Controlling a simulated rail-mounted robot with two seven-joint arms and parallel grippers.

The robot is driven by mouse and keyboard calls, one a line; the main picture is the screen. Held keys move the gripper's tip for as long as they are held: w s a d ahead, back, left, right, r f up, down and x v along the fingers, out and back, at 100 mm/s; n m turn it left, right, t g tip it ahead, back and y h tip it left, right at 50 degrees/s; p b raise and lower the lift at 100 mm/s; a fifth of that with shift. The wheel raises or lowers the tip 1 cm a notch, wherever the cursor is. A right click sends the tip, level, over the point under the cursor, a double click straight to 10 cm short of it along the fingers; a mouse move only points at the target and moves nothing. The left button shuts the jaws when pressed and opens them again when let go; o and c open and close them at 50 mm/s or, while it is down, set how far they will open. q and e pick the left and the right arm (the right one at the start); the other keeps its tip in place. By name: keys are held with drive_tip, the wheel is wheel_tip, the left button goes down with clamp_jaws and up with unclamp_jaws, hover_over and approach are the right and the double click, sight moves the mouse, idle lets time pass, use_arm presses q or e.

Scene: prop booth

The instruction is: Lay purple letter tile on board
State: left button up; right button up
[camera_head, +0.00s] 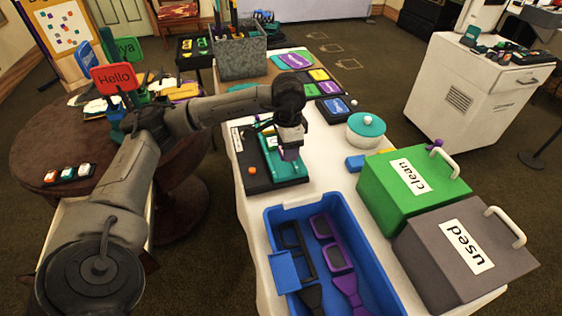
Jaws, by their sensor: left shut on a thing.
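My left gripper (290,146) points down over the board and is shut on the purple letter tile (290,155), whose lower part shows below the fingers. The board (261,184) is dark, with a teal panel, and lies on the white-covered table. The tile is at the panel's middle; I cannot tell whether it touches the surface. My gripper and wrist hide part of the panel. A small orange piece (252,170) sits at the board's left side. My right gripper is not in view.
A blue tray (272,224) with paddle-like props stands in front of the board. A green box marked clean (385,205), a grey box marked used (440,268) and a white pot with a teal lid (366,126) stand to the right. Bare white table (328,160) lies right of the board.

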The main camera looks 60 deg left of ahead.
sight(281, 163)
use_arm(q)
drive_tip(key=shift+a+f+b, duration=0.3)
drive_tip(key=shift+a+f, duration=0.25)
drive_tip(key=shift+a, duration=0.25)
drive_tip(key=shift+a+f+b, duration=0.25)
drive_tip(key=shift+a+f, duration=0.25)
drive_tip(key=shift+a, duration=0.3)
drive_tip(key=shift+f+b, duration=1.15)
drive_tip(key=shift+f, duration=0.85)
drive_tip(key=shift+s+r, duration=0.1)
drive_tip(key=o, duration=0.9)
drive_tip(key=shift+r, duration=0.25)
wheel_tip(281, 163, up, 12)
drive_tip(key=p, duration=0.5)
drive_tip(key=shift+f, duration=0.25)
